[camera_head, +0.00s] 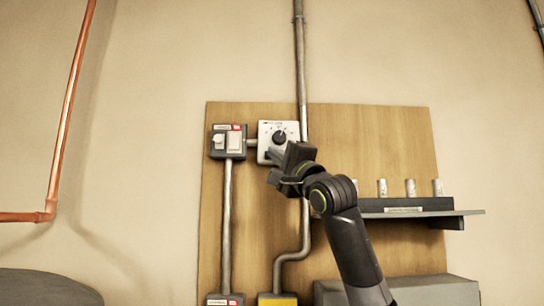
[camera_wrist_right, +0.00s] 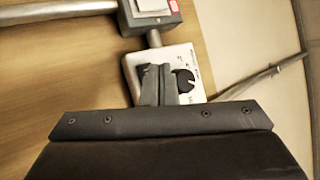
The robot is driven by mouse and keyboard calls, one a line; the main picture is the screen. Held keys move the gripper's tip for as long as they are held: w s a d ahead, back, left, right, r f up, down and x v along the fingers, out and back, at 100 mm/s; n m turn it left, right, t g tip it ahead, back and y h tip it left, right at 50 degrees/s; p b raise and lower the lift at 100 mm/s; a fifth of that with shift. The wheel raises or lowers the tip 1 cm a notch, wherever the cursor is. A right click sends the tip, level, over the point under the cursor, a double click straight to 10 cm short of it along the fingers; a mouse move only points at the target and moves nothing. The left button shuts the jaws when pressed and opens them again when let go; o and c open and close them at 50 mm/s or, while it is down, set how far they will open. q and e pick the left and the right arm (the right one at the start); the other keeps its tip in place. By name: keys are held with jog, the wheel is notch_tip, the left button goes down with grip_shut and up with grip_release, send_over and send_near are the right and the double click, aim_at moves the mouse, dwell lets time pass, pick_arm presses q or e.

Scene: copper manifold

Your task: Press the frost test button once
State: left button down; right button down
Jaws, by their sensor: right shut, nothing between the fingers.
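A white control box (camera_head: 266,132) with a black round dial (camera_head: 280,137) is fixed to the wooden board. My right gripper (camera_head: 274,156) is in front of the lower part of this box. In the right wrist view the shut, empty fingers (camera_wrist_right: 158,84) overlap the box face (camera_wrist_right: 203,63), beside the dial (camera_wrist_right: 183,80). I cannot tell whether the fingertips touch the face. No frost test button can be made out; part of the box face is hidden behind the gripper. My left gripper is not in view.
A shelf (camera_head: 465,213) with several small cylinders is on the right. A copper pipe (camera_head: 70,95) is at far left.

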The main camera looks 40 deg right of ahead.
jog(key=shift+w+d, duration=0.1)
jog(key=shift+w+d, duration=0.15)
jog(key=shift+w, duration=0.05)
jog(key=shift+w+d, duration=0.25)
dwell(0.8)
dwell(0.3)
jog(key=shift+s+a+b, duration=0.5)
jog(key=shift+s+b, duration=0.05)
jog(key=shift+s, duration=0.1)
